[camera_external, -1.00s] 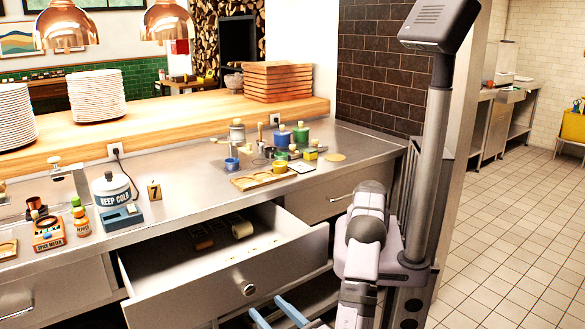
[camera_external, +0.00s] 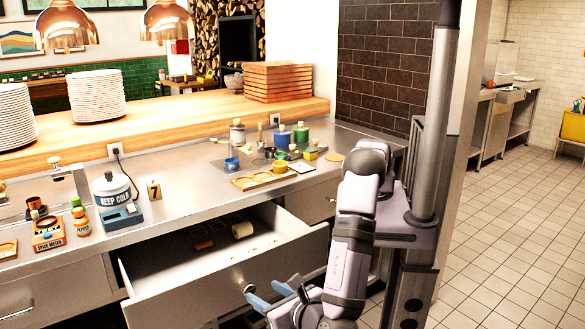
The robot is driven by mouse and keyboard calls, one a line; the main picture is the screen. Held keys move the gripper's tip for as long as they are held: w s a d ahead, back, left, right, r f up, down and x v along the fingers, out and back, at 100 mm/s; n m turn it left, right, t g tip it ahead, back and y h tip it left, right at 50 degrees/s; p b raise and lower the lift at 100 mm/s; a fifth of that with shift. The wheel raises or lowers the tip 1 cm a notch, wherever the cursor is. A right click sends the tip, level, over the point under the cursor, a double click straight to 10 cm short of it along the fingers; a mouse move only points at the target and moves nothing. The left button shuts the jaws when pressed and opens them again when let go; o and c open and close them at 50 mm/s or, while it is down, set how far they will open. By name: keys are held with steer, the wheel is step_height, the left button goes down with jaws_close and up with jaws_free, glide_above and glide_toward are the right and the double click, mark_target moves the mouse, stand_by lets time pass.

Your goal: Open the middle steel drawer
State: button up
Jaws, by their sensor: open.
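The middle steel drawer (camera_external: 195,292) stands pulled out from under the counter, with its inside showing from above. Its round knob (camera_external: 249,288) is on the front panel. My gripper (camera_external: 269,296) is in front of that panel, just right of the knob. Its two blue fingers are apart, with nothing seen between them. The left finger's tip is very close to the knob; I cannot tell whether they touch.
Closed drawers flank the open one, at left (camera_external: 45,290) and right (camera_external: 310,203). Tiled floor (camera_external: 510,240) is free at right.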

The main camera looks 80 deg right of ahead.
mark_target(250, 290)
steer(key=shift+a+f+p+x, duration=0.15)
steer(key=shift+p+x, duration=0.45)
steer(key=shift+x, duration=0.8)
steer(key=shift+a+f+p+x, duration=0.1)
steer(key=shift+p+x, duration=0.5)
steer(key=shift+x, duration=1.7)
steer(key=shift+a+f, duration=0.1)
steer(key=shift+f, duration=0.05)
